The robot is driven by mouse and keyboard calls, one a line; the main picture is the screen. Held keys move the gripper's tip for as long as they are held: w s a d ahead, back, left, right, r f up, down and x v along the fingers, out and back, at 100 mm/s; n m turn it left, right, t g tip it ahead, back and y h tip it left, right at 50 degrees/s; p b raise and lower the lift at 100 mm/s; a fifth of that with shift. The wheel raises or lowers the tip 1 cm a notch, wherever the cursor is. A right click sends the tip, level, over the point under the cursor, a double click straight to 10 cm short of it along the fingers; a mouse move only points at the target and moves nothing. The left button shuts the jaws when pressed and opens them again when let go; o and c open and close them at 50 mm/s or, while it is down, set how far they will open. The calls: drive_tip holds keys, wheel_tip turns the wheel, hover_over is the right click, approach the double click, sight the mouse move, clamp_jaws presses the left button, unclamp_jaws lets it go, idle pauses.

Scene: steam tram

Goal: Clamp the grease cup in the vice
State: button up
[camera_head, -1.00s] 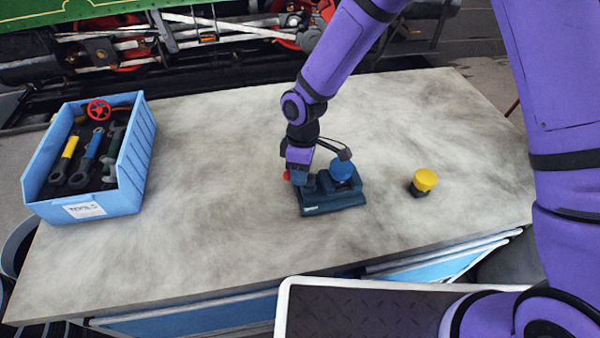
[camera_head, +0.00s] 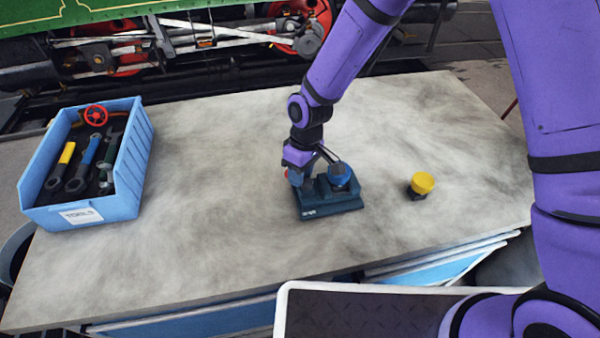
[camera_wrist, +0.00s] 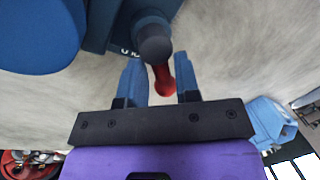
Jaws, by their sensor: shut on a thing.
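The dark blue vice (camera_head: 330,205) stands on the table in the head view. A blue round-capped cup (camera_head: 340,174), which looks like the grease cup, sits upright at the vice's jaws. Its cap fills the top left corner of the wrist view (camera_wrist: 38,35). Whether the jaws touch it is hidden. My gripper (camera_head: 296,178) is at the vice's left end. In the wrist view its fingers (camera_wrist: 160,65) lie either side of the vice's red handle (camera_wrist: 163,80), below the dark screw end (camera_wrist: 154,42), and are shut on the handle.
A similar yellow-capped cup (camera_head: 422,184) stands on the table (camera_head: 220,240) right of the vice. A blue tool crate (camera_head: 130,195) holding several tools and a red wheel (camera_head: 95,115) is at the left. The table between crate and vice is clear.

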drive_tip(key=o, duration=0.7)
drive_tip(key=r, duration=0.3)
drive_tip(key=w+r, duration=0.1)
drive_tip(key=r, duration=0.3)
drive_tip(key=d+r, duration=0.1)
drive_tip(key=r, duration=0.2)
drive_tip(key=shift+w+d+r, duration=0.1)
drive_tip(key=shift+w+r, duration=0.2)
drive_tip(key=shift+w, duration=0.1)
drive_tip(key=s+d+r+m+t, duration=0.3)
drive_tip(key=d+r+m+t, duration=0.15)
drive_tip(key=d+r, duration=1.4)
drive_tip(key=s+d+r+m, duration=0.2)
drive_tip(key=s+d+r, duration=0.1)
drive_tip(key=s+d, duration=0.1)
drive_tip(key=s+d+r+m+t, duration=0.1)
drive_tip(key=s+d+r+m, duration=0.1)
drive_tip(key=s+d, duration=0.3)
drive_tip(key=s+d+r+m+t+h, duration=0.1)
drive_tip(key=s+d+r+m, duration=0.2)
drive_tip(key=s, duration=0.4)
drive_tip(key=shift+s+d+r+t, duration=0.2)
drive_tip(key=shift+d+r, duration=0.1)
drive_tip(key=shift+d, duration=0.2)
drive_tip(key=shift+s+d+r+t, duration=0.1)
drive_tip(key=shift+s+d+r, duration=0.15)
drive_tip(key=shift+d, duration=0.2)
